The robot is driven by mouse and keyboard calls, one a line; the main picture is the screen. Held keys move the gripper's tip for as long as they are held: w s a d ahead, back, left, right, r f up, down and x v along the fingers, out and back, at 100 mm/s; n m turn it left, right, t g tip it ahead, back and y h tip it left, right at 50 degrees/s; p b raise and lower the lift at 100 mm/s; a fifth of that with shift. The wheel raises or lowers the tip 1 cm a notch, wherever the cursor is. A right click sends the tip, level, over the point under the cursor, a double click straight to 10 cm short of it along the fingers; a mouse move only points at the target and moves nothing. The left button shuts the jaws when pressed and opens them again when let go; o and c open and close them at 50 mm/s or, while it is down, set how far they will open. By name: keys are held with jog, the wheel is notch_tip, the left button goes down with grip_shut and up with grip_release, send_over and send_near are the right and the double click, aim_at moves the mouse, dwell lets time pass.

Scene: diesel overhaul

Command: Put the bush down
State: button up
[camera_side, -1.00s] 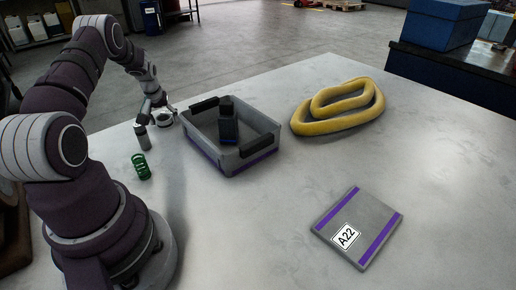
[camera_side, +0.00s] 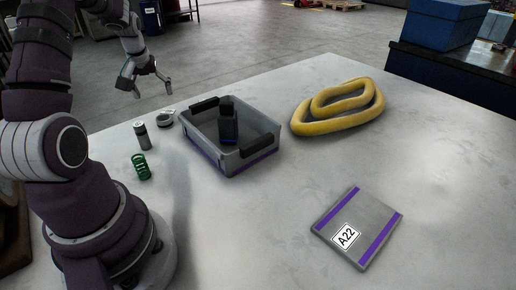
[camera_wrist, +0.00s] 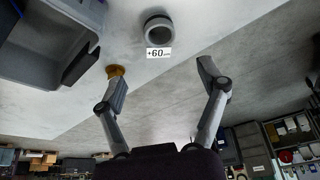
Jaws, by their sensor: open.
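A grey tray (camera_side: 203,160) with a black item (camera_side: 228,125) stands right of the bush. A brass-coloured piece (camera_wrist: 116,71) is by one fingertip. A yellow loop (camera_side: 335,122) and "A22" panel (camera_side: 372,222) lie right.

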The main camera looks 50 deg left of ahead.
jog(key=w+d+r+m+t+h, duration=0.1)
jog(key=w+d+r+m, duration=0.1)
jog(key=d+r, duration=0.35)
jog(key=w+d+r+m+t, duration=0.1)
jog(key=w+d+r+m, duration=0.15)
jog(key=d, duration=0.55)
jog(key=s+d+r+m+h, duration=0.1)
jog(key=s+d+m, duration=0.3)
jog(key=d, duration=0.4)
jog(key=s+d+r+m+t+h, duration=0.1)
jog(key=s+d+m, duration=0.3)
jog(key=d, duration=0.4)
jog(key=shift+d+t+h, duration=0.3)
jog(key=shift+d+h, duration=0.05)
jog(key=shift+h, duration=0.15)
jog(key=shift+s, duration=0.1)
